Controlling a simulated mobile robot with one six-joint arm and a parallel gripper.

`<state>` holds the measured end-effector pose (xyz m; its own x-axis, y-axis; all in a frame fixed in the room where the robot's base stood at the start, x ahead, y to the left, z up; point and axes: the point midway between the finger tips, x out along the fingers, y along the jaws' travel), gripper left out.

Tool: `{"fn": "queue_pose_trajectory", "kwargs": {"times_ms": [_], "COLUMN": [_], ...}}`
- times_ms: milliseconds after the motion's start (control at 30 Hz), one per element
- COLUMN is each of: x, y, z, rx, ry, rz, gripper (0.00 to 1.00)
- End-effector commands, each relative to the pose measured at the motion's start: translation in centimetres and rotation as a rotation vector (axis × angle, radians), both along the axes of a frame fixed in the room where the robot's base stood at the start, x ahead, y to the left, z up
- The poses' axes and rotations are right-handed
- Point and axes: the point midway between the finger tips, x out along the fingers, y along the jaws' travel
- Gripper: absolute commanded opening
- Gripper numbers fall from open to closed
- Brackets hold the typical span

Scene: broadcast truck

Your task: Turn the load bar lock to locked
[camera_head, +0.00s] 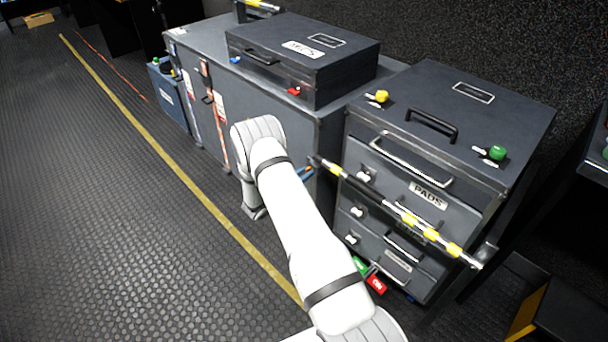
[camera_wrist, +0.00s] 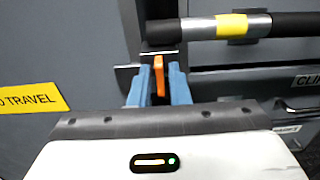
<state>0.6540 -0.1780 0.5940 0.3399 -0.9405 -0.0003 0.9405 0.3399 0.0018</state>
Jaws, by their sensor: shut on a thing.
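The load bar (camera_head: 372,196), dark with yellow bands and metal ends, runs slanting across the front of the drawer cabinet in the head view. In the wrist view the bar (camera_wrist: 290,24) enters from the right and its metal end meets a dark bracket. The lock is an orange lever (camera_wrist: 159,78) just below that end, pointing roughly downward. My gripper (camera_wrist: 157,88) has its blue fingers on either side of the lever, shut on it. In the head view my gripper (camera_head: 306,173) is small and partly hidden by my arm at the bar's left end.
The drawer cabinet (camera_head: 530,100) has several drawers with handles and white latches. A black case (camera_head: 345,62) lies on a long grey cabinet (camera_head: 190,37) to the left. Green and red tags (camera_head: 376,284) hang low on the drawers. Open floor (camera_head: 90,220) lies left.

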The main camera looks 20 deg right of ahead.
Motion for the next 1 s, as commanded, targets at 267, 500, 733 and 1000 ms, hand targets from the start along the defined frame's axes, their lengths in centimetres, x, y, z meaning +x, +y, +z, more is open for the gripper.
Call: {"fn": "queue_pose_trajectory", "kwargs": {"times_ms": [267, 500, 733, 1000], "x": [-0.09, -0.14, -0.23, -0.36], "y": [-0.07, -0.13, -0.18, -0.23], "z": [-0.28, -0.54, -0.66, -0.81], "rx": [0.018, 0.071, 0.144, 0.232], "ry": [-0.048, -0.194, -0.396, -0.636], "rz": [0.001, 0.0, 0.0, -0.002], "gripper": [0.0, 0.0, 0.0, 0.0]}}
